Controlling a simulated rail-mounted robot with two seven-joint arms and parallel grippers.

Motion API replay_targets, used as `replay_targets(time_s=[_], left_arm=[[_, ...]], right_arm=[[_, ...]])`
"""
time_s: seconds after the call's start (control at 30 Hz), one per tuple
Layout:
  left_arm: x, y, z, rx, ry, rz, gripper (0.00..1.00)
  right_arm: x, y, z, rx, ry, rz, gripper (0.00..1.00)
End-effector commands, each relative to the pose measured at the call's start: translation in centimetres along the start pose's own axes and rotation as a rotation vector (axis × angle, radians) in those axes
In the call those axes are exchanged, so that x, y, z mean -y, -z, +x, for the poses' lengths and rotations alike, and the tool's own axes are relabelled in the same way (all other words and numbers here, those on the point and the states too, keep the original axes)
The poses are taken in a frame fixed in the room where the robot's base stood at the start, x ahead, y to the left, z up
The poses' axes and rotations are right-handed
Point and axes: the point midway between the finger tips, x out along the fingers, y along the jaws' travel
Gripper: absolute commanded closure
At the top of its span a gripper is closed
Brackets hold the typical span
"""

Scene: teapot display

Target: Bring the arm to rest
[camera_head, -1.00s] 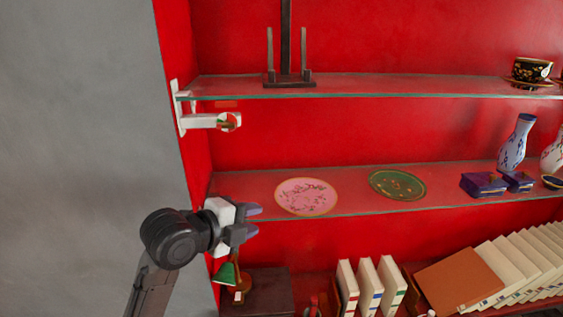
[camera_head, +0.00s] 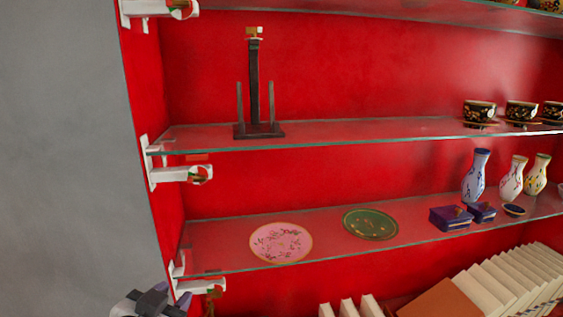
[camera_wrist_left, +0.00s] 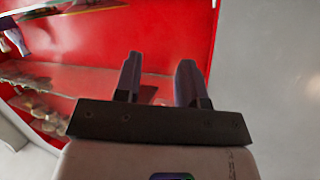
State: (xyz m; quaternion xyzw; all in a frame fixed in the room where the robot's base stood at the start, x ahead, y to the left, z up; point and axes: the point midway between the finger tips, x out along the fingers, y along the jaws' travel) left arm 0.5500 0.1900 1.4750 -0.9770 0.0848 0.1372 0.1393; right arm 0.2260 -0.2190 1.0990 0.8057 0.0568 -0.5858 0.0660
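My left gripper (camera_head: 166,297) shows at the bottom left edge of the head view, in front of the left end of the shelving; most of its arm is out of frame. In the left wrist view the two dark fingers of the left gripper (camera_wrist_left: 160,64) stand apart with nothing between them. They point toward the red shelving, and they touch nothing that I can make out. My right gripper is in neither view.
Glass shelves (camera_head: 340,140) on white brackets (camera_head: 178,174) hold a dark stand (camera_head: 255,90), a pink plate (camera_head: 281,243), a green plate (camera_head: 370,224), purple boxes (camera_head: 452,218), vases (camera_head: 477,177) and cups (camera_head: 479,112). Books (camera_head: 495,285) stand below. The grey wall (camera_head: 65,160) at left is bare.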

Motion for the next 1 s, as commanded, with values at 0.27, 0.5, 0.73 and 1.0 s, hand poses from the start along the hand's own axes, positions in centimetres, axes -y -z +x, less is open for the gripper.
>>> replay_targets(time_s=[0.27, 0.5, 0.73, 1.0], left_arm=[[-1.4, -9.9, -3.5, 0.193, 0.046, -0.081, 0.63], [-4.4, -20.0, -8.6, 0.440, 0.005, -0.135, 0.63], [-7.9, -28.8, -14.9, 0.711, -0.060, -0.174, 0.63], [-10.6, -34.1, -21.1, 0.909, -0.113, -0.192, 0.63]], right_arm=[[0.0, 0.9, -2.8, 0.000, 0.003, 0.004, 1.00], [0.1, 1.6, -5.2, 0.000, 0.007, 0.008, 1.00], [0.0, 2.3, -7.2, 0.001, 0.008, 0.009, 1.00], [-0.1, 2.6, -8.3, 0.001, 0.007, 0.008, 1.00]])
